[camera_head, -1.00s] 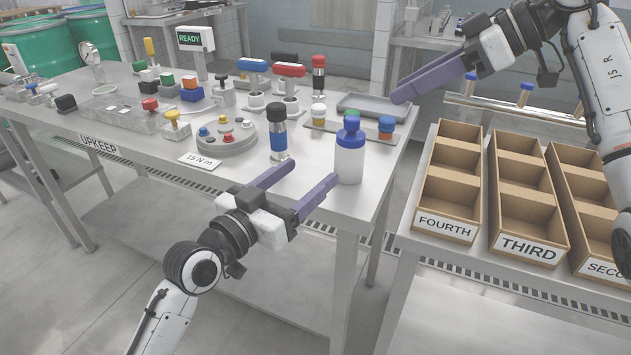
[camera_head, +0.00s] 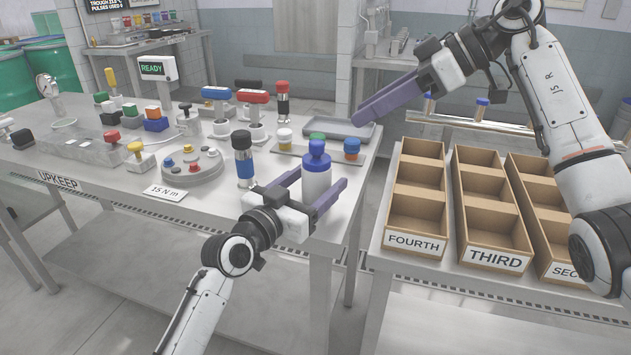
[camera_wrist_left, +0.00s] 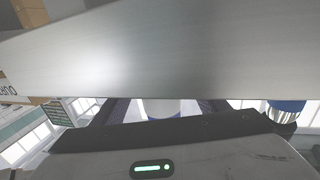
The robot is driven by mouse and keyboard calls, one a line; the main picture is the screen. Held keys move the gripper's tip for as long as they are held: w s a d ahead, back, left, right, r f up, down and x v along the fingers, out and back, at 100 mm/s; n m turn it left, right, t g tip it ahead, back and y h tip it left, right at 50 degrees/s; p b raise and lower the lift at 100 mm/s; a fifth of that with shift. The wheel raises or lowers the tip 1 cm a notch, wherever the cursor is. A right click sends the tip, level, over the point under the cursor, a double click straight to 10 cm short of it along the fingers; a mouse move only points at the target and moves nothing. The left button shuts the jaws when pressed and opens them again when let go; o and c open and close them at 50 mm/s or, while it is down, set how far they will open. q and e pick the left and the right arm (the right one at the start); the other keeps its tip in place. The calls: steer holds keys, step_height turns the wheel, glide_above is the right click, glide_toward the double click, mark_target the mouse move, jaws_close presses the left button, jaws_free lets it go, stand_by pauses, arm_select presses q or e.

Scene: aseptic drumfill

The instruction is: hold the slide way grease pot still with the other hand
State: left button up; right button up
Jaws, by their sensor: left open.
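A white pot with a blue cap (camera_head: 317,182) stands upright near the table's front right corner. I cannot read a label on it, so I cannot tell for certain that it is the slide way grease pot. My left gripper (camera_head: 322,180) is open, with one finger on each side of the pot. I cannot tell whether either finger touches it. In the left wrist view a white rounded body (camera_wrist_left: 160,108) shows between the fingers. My right gripper (camera_head: 362,112) hangs above the table's right edge, pointing left and down; nothing shows in it.
Small pots with green (camera_head: 317,138) and blue (camera_head: 352,148) lids stand behind. A blue-banded cylinder (camera_head: 243,165) and a round grey fixture (camera_head: 190,168) are left of the gripper. A grey tray (camera_head: 340,128) lies behind; cardboard bins (camera_head: 415,205) stand right.

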arm_select(q)
steer(key=shift+c, duration=0.4)
steer(key=c, duration=1.1)
steer(key=o, duration=0.3)
steer(key=c, duration=0.4)
steer(key=shift+f, duration=0.3)
